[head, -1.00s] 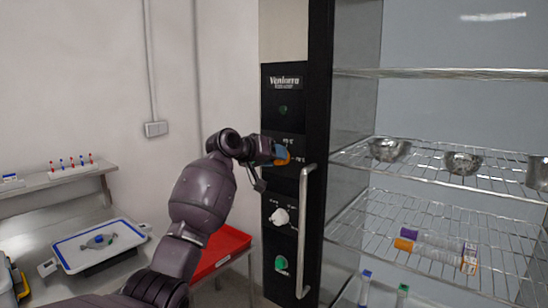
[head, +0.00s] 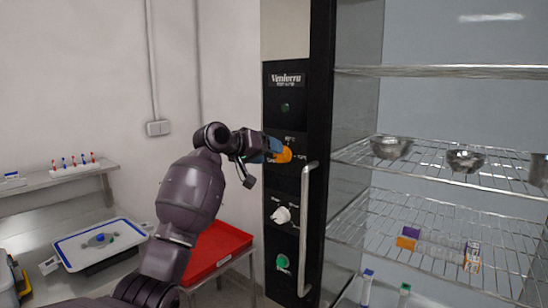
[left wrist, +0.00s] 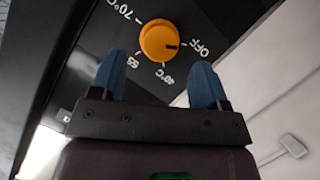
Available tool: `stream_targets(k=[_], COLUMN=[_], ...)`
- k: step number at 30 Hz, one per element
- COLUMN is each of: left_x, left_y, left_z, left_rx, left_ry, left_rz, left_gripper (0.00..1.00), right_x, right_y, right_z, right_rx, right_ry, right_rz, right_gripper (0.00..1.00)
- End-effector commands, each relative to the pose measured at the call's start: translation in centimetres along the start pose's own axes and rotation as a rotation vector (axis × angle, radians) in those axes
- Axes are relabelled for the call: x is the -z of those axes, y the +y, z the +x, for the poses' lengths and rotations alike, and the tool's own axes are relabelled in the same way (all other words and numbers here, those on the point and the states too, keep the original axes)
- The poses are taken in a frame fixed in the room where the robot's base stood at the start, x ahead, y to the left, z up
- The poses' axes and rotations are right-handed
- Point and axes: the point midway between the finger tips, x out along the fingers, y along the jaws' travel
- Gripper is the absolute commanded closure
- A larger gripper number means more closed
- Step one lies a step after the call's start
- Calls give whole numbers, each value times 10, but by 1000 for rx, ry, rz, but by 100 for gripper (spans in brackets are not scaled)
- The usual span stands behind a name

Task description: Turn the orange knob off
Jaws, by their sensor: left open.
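The orange knob (head: 285,154) is on the black control panel (head: 285,190) of the cabinet, below the brand label. In the left wrist view the orange knob (left wrist: 159,40) is in plain sight, and its dark pointer line points right, at or close to the OFF mark (left wrist: 202,50). Temperature marks are printed around the knob. My left gripper (head: 273,147) is just left of the knob in the head view. In the left wrist view its two blue fingers (left wrist: 158,80) are spread apart with nothing between them, just below the knob. My right gripper is not in view.
A white knob (head: 281,215) and a green knob (head: 282,262) are lower on the panel. A vertical door handle (head: 304,230) is to their right. Wire shelves (head: 440,165) hold metal bowls and tubes. A red tray (head: 222,248) stands below my left arm.

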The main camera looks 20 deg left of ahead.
Motion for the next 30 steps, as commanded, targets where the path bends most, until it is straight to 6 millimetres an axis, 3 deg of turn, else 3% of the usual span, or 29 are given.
stream_targets(k=[6, 12, 30], left_x=[-1, -1, 0], left_y=[-2, -1, 0], left_z=[-41, -64, -71], left_rx=[2, 1, 1], left_ry=[2, 1, -1], left_rz=[2, 0, -1], left_gripper=[31, 31, 31], right_x=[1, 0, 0], right_y=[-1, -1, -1], right_z=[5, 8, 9], right_rx=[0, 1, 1], right_ry=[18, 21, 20], right_rz=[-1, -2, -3], right_gripper=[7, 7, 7])
